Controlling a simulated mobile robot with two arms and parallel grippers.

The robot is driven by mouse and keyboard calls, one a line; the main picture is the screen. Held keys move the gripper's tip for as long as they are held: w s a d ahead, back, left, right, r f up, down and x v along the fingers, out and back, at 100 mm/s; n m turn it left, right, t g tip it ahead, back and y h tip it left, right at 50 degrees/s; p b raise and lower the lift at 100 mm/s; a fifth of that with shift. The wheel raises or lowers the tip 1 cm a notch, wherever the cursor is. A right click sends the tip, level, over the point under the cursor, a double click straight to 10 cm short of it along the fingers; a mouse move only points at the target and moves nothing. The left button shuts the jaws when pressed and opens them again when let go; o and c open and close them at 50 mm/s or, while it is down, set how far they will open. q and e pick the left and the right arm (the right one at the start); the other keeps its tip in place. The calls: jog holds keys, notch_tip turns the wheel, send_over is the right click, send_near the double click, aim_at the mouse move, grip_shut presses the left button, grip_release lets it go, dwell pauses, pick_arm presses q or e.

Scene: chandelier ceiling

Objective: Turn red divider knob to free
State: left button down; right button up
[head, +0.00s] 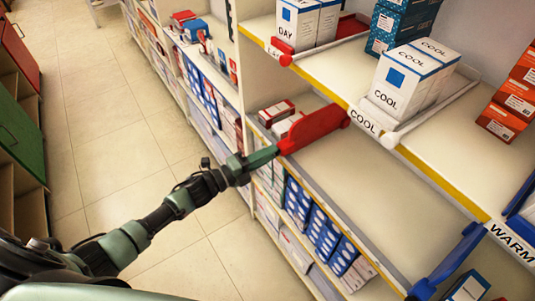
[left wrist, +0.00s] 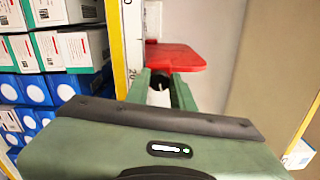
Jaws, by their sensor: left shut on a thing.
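A red divider (head: 312,130) stands on the middle shelf, its front end at the shelf's edge. In the left wrist view the red divider (left wrist: 178,58) lies just beyond my two green fingers (left wrist: 160,82). My right gripper is not in view.
A blue divider (head: 450,262) stands further right on the same shelf, with bare shelf between. Above, white COOL boxes (head: 412,78) stand by a white divider (head: 432,105). Small red-and-white boxes (head: 277,113) are left of the red divider. The tiled aisle floor (head: 110,130) is clear.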

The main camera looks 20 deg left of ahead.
pick_arm(q)
jog(key=shift+s+d+f+n+p, duration=0.1)
jog(key=shift+n+p, duration=0.15)
jog(key=shift+n, duration=2.3)
jog(key=shift+w+a+f+n+p, duration=0.1)
jog(key=shift+n+p, duration=0.15)
jog(key=shift+n, duration=2.25)
jog(key=shift+s+d+f+n+p, duration=0.1)
jog(key=shift+n+p, duration=0.15)
jog(key=shift+n, duration=2.3)
jog(key=c, duration=1.2)
grip_release()
jog(key=b+v, duration=0.1)
jog(key=v, duration=0.6)
jog(key=shift+s+a, duration=0.25)
jog(key=shift+s, duration=0.1)
